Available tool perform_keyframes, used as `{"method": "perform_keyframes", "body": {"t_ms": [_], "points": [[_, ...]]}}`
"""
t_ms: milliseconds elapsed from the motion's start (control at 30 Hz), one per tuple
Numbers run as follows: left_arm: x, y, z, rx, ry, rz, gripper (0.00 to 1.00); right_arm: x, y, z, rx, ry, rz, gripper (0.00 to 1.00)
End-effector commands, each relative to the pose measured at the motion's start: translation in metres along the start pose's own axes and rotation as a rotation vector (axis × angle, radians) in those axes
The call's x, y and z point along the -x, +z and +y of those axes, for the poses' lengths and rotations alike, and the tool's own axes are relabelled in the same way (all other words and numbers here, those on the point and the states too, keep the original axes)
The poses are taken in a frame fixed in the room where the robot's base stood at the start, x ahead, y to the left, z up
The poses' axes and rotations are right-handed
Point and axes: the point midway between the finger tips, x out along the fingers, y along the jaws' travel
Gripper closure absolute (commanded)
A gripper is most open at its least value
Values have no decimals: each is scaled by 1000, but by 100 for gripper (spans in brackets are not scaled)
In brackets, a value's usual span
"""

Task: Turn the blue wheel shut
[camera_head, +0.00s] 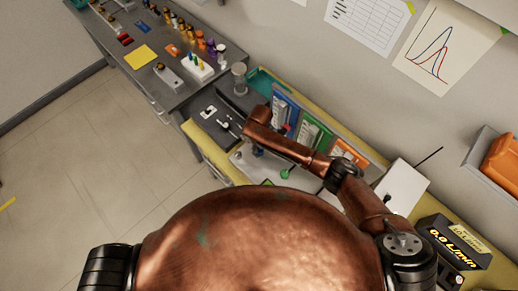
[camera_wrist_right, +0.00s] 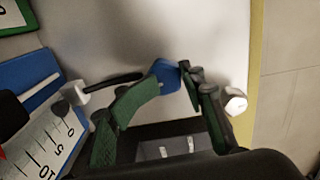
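In the right wrist view the blue wheel (camera_wrist_right: 167,75) sits just beyond and between the tips of my right gripper (camera_wrist_right: 172,80). The gripper's two fingers with green pads stand apart, one on each side of the wheel. The left finger hides part of it, and I cannot tell whether the pads touch it. In the head view my right arm reaches over the bench and hides most of the spot where it works; the gripper (camera_head: 257,150) is a small dark shape below the wrist. The wheel cannot be made out there. My left gripper is not in view.
In the wrist view a black rod (camera_wrist_right: 115,80) with a white block, a white knob (camera_wrist_right: 236,101) and a printed scale (camera_wrist_right: 45,135) are close by. In the head view a green ball (camera_head: 285,173), upright coloured panels (camera_head: 315,135) and a flow display (camera_head: 455,240) are on the bench.

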Motion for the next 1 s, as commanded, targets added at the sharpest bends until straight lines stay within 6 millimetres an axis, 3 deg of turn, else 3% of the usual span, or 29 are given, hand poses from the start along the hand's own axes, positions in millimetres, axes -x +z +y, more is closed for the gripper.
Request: {"method": "perform_keyframes", "body": {"t_ms": [133,633,767,1000], "points": [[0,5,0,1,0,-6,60,0,0,-1,1,-2,0,53],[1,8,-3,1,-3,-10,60,7,-2,-4,4,-7,6,53],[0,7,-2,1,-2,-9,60,26,-2,-4,4,-6,8,53],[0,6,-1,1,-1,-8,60,78,-2,-3,4,-5,8,53]]}}
